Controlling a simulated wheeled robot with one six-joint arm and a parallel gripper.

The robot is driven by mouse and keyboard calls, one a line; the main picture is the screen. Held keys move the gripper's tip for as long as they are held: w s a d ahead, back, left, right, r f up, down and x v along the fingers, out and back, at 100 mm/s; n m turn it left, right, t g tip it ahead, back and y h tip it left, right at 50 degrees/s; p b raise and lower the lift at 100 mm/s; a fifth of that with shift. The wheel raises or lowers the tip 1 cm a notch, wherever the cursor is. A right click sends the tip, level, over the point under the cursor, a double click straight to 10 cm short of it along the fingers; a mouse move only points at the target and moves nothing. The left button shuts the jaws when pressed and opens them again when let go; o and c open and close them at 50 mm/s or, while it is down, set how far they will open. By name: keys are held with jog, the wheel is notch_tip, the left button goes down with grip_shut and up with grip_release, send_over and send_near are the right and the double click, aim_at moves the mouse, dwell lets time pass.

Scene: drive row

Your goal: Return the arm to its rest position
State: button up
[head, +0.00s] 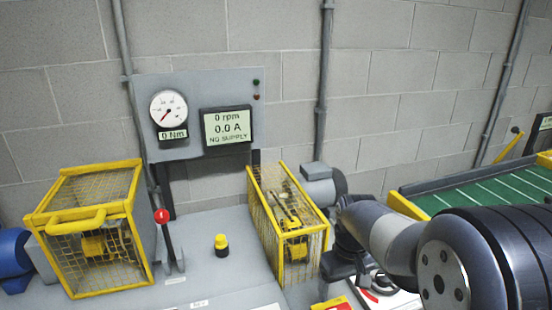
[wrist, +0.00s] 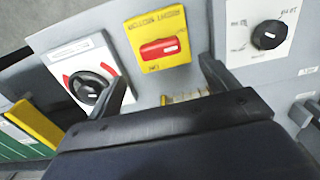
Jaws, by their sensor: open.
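My arm (head: 395,240) reaches in from the lower right of the head view, over the front right of the grey bench. My gripper (wrist: 163,75) shows in the wrist view with its two dark fingers spread apart and nothing between them. Beyond the fingers is a yellow plate (wrist: 140,32) with a red rotary switch (wrist: 160,48). A black rotary handle (wrist: 88,87) on a white plate with red arcs lies beside the left finger; I cannot tell whether they touch. In the head view the fingertips are hard to make out.
Yellow mesh guards stand on the bench at left (head: 95,225) and centre (head: 290,230). Between them are a red-knobbed lever (head: 163,225) and a yellow-black button (head: 221,245). A gauge panel (head: 185,90) reads 0 rpm. A green conveyor (head: 490,195) lies right. A black knob (wrist: 268,35) shows too.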

aim_at(339, 309)
notch_tip(339, 309, down, 8)
jog(key=shift+r, duration=0.15)
jog(key=shift+m, duration=0.3)
jog(key=m, duration=1.7)
jog(key=shift+m, duration=0.3)
jog(key=shift+r, duration=1.25)
